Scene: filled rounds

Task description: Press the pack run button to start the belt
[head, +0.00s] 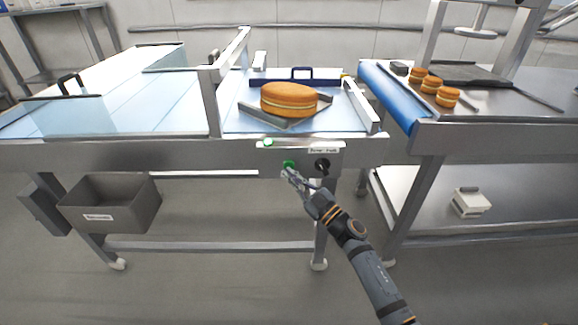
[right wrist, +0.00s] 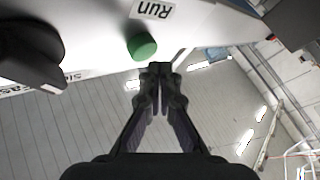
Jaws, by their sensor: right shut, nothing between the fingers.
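The green run button (head: 289,163) sits on the control panel at the front of the belt frame. In the right wrist view the green button (right wrist: 141,46) stands out from the white panel beside a label reading "Run" (right wrist: 152,10). My right gripper (head: 287,173) is shut and empty, its tips close to the button. In the right wrist view the shut fingertips (right wrist: 159,68) lie just below and right of the button; I cannot tell whether they touch it. My left gripper is not in view.
A black knob (head: 322,165) is right of the button. A small green lamp (head: 268,142) is above left. A large filled round cake (head: 289,98) rests over the light blue belt (head: 110,115). A grey bin (head: 110,203) hangs at lower left; several small rounds stand on the right table.

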